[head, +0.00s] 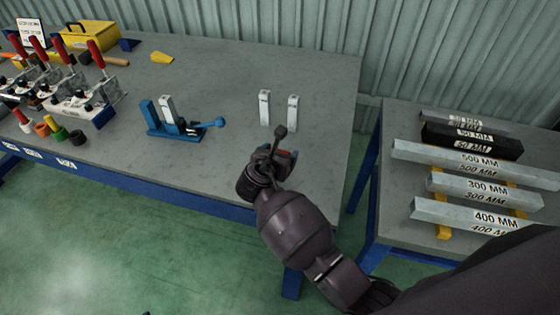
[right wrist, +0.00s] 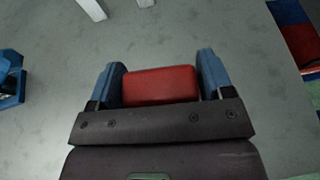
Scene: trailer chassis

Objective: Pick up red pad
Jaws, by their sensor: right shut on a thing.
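The red pad (right wrist: 160,86) sits between the two blue fingers of my right gripper (right wrist: 162,74) in the right wrist view. The gripper is shut on it, with a finger at each side. In the head view my right gripper (head: 282,156) is over the front right part of the grey workbench (head: 220,85), largely hidden by my wrist. Only a small bit of red and blue shows there. I cannot tell whether the pad touches the bench top. My left gripper is not in view.
Two white upright posts (head: 265,107) stand just behind my right gripper. A blue clamp fixture (head: 165,120) is to its left. Red-handled clamps (head: 97,55) crowd the bench's far left. A second table (head: 400,190) with labelled metal bars (head: 470,185) stands at right, across a gap.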

